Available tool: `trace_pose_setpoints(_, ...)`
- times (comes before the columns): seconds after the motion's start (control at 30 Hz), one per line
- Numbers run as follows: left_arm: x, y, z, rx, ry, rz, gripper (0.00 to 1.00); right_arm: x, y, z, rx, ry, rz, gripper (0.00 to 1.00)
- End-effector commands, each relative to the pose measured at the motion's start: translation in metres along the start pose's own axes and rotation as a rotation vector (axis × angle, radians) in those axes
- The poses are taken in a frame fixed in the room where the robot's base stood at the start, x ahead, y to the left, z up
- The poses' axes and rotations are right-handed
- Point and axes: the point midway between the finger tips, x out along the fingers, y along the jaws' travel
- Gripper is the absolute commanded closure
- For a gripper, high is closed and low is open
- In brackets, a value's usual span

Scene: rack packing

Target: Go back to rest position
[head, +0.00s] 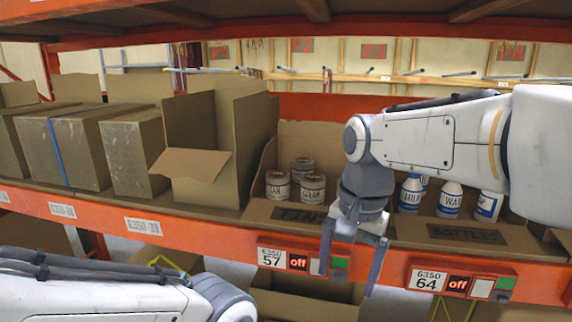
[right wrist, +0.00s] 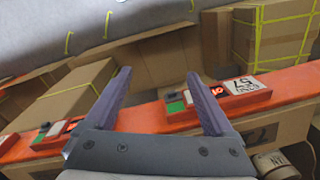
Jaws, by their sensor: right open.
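My right gripper (head: 349,280) hangs in front of the orange shelf beam, between the label 57 (head: 272,257) and label 64 (head: 428,280) units. Its two fingers point down, spread apart with nothing between them. In the right wrist view the open fingers (right wrist: 157,76) stand over the beam, with the label 57 unit (right wrist: 243,85) just right of the right finger. My left arm (head: 100,292) crosses the lower left of the head view; its gripper is out of the picture.
The shelf holds a tins box (head: 292,214) with several tins and a bottles box (head: 465,234) with white-and-blue bottles, partly hidden by my right arm. An open carton (head: 215,135) and closed cartons (head: 130,155) stand left. An upper orange beam (head: 300,32) runs overhead. More boxes sit below.

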Motion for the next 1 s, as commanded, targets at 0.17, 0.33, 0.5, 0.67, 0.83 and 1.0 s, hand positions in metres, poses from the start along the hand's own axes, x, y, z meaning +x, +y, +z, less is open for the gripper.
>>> trace_pose_setpoints(0.17, 0.000, 0.000, 0.000, 0.000, 0.000, 0.000, 0.50, 0.056, 0.007, 0.086, -0.551, -0.018, -0.011, 0.12)
trace_pose_setpoints(0.33, 0.000, 0.000, 0.000, 0.000, 0.000, 0.000, 0.50, 0.093, 0.031, 0.136, -0.928, -0.024, -0.022, 0.12)
trace_pose_setpoints(0.5, 0.000, 0.000, 0.000, 0.000, 0.000, 0.000, 0.50, 0.125, 0.060, 0.173, -1.245, -0.027, -0.031, 0.12)
trace_pose_setpoints(0.67, 0.041, -0.003, 0.002, -0.001, -0.001, 0.000, 0.50, 0.163, 0.059, 0.168, -1.221, -0.025, -0.031, 0.12)
trace_pose_setpoints(0.83, 0.062, -0.004, 0.003, -0.002, -0.001, 0.000, 0.50, 0.183, 0.060, 0.168, -1.217, -0.026, -0.031, 0.12)
trace_pose_setpoints(1.0, 0.068, -0.005, 0.004, -0.003, 0.000, 0.000, 0.50, 0.190, 0.060, 0.168, -1.215, -0.026, -0.031, 0.12)
